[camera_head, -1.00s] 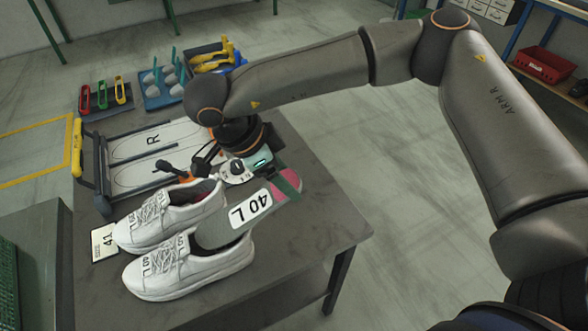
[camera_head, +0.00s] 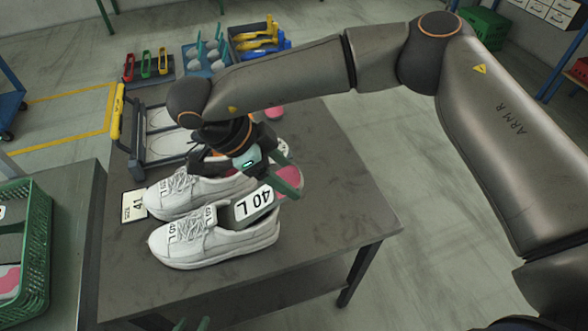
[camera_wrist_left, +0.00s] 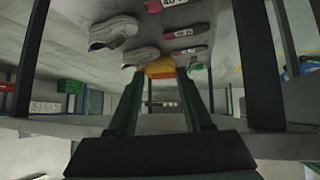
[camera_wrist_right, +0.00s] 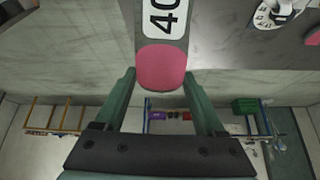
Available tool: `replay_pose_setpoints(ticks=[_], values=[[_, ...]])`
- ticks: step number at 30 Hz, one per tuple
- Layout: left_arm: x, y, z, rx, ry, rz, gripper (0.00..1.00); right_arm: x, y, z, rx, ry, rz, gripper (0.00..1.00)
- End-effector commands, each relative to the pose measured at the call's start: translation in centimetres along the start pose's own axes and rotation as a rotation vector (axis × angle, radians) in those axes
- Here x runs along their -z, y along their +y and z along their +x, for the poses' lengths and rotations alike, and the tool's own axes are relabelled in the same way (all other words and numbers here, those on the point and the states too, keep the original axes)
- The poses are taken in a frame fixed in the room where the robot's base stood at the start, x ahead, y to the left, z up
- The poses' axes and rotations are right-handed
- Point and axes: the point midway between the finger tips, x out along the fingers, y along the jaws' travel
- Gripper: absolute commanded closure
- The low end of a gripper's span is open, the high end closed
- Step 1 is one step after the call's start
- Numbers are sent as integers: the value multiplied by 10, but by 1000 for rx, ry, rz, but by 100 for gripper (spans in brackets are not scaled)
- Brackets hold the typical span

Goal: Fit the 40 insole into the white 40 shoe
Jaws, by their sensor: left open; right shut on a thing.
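Two white laced shoes stand side by side on the grey table, toes left. The near white shoe (camera_head: 207,247) has a tongue label that seems to read 40. The far white shoe (camera_head: 200,190) is partly hidden by my right arm. The insole marked 40 L (camera_head: 240,211) has its front end inside the near shoe's opening, its rear part sticking out, tilted up to the right. My right gripper (camera_head: 287,180) is shut on its pink heel end (camera_wrist_right: 160,67). My left gripper (camera_head: 190,324) is open and empty at the bottom edge, apart from the shoes.
A card marked 41 (camera_head: 134,205) lies left of the shoes. A green crate (camera_head: 38,240) with insoles stands on a side table at left. A frame fixture (camera_head: 150,160), coloured tools (camera_head: 147,64) and a blue tray (camera_head: 205,58) are behind. The table's right side is clear.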

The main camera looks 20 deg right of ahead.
Motion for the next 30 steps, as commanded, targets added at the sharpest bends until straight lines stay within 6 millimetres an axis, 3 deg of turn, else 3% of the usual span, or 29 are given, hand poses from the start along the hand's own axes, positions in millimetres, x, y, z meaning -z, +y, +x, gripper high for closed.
replay_pose_setpoints(ticks=[30], values=[[-10,13,26,-40,-6,12,50,-73,3,-6,-3,-91,-2,82]])
